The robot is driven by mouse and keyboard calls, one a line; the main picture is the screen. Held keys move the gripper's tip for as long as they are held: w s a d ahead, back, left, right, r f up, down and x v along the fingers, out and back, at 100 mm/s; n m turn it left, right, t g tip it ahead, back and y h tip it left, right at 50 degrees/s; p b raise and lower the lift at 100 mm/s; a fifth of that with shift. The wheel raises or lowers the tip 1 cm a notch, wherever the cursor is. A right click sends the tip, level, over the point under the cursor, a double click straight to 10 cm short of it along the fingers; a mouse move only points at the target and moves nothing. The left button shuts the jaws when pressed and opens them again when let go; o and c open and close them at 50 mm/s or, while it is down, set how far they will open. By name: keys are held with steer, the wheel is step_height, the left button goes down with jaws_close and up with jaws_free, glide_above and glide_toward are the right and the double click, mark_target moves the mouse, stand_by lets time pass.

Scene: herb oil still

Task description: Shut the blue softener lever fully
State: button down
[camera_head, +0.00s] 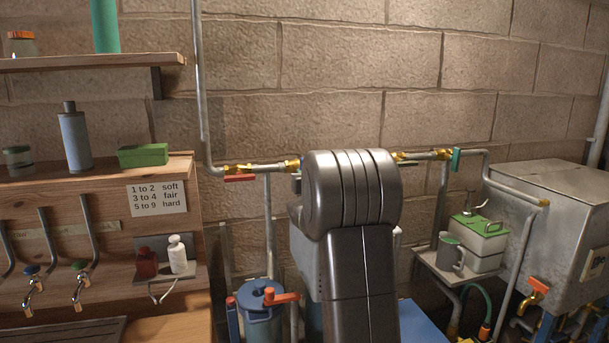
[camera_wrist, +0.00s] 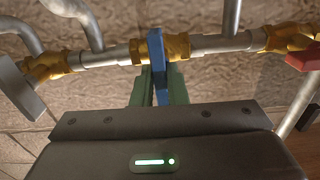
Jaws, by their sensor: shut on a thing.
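The blue softener lever (camera_wrist: 156,48) shows in the wrist view on a brass valve (camera_wrist: 177,47) in a grey pipe. It lies roughly crosswise to the pipe in that picture. My gripper (camera_wrist: 158,85) has its green fingers on either side of the lever's near end and is shut on it. The fingertips are close to the pipe. In the head view my grey arm stands in front of this part of the pipe, so the blue lever and my gripper are hidden there. The lever's exact stop cannot be seen.
A red lever (camera_head: 240,178) sits on the same pipe to the left, and a teal lever (camera_head: 456,160) to the right. A blue canister with an orange handle (camera_head: 282,297) stands below. A metal tank (camera_head: 560,210) is at the right, a wooden sink shelf (camera_head: 100,168) at the left.

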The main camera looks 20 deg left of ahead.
steer(key=shift+f, duration=0.15)
steer(key=c, duration=1.5)
jaws_free()
steer(key=shift+o, duration=0.2)
steer(key=b+v, duration=0.4)
steer(key=v, duration=1)
steer(key=shift+o, duration=0.5)
steer(key=shift+w, duration=0.1)
